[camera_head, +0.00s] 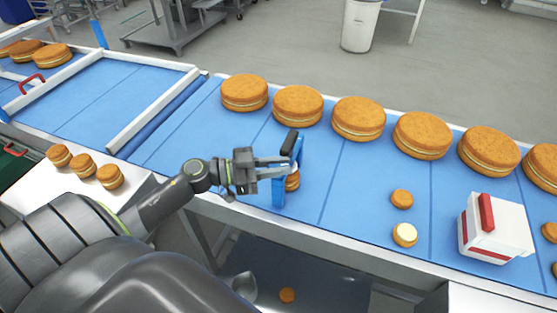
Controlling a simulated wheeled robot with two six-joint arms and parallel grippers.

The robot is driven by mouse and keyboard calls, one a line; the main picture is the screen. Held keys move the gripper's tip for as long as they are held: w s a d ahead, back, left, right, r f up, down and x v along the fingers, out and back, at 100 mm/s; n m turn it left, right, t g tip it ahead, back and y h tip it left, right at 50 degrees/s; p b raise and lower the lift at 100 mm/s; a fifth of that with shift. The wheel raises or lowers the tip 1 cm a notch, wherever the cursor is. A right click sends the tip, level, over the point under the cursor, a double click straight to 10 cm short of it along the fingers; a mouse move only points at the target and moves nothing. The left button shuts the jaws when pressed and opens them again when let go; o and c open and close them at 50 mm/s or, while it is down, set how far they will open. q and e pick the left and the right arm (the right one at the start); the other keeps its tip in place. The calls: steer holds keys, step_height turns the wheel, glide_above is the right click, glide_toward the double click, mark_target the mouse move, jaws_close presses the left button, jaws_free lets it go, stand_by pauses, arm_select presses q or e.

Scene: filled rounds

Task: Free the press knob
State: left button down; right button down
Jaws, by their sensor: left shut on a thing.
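A small blue press (279,190) with a black knob (290,142) on top stands near the front edge of the blue conveyor belt. My left gripper (288,162) reaches in from the left and is shut on the press just below the knob. The exact contact is partly hidden by the fingers. A small filled round (292,182) shows within the press, partly covered by its blue frame. My right gripper is not in view.
Large filled rounds (359,119) line the belt's far side. Small rounds (402,198) and a cream-topped one (405,235) lie to the right, near a white-and-red box (494,229). Several small rounds (83,165) sit on a white surface at left. One round (287,295) lies below the belt.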

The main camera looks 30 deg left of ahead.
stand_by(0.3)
arm_select(q)
steer(key=c, duration=1.6)
jaws_free()
